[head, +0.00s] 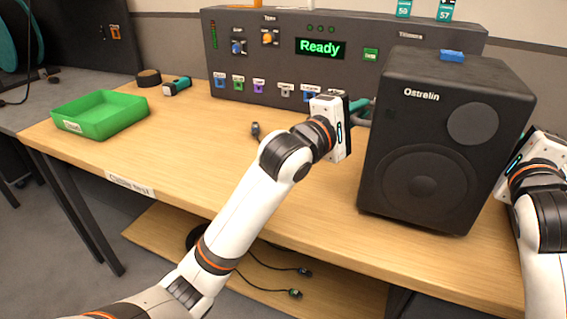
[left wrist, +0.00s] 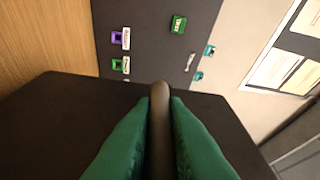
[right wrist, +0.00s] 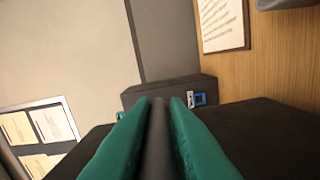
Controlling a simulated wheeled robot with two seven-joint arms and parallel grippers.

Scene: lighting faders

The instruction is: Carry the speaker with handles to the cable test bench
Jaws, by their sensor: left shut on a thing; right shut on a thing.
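The black speaker (head: 420,140), marked "Ostrelin", stands upright over the right part of the wooden bench (head: 210,165). I cannot tell whether its base touches the bench top. My left gripper (head: 360,106) is at the speaker's left side. In the left wrist view its green fingers (left wrist: 160,125) are shut on a dark bar handle (left wrist: 160,92). My right gripper (head: 520,158) is at the speaker's right side, its fingertips hidden in the head view. In the right wrist view its fingers (right wrist: 158,125) are shut on the other handle (right wrist: 157,140).
A dark tester (head: 290,55) with a "Ready" screen stands along the back of the bench, behind the speaker. A green tray (head: 100,115), a dark roll (head: 148,78) and a teal-and-black item (head: 177,86) lie at the left. The bench middle is mostly clear. A lower shelf (head: 220,265) holds cables.

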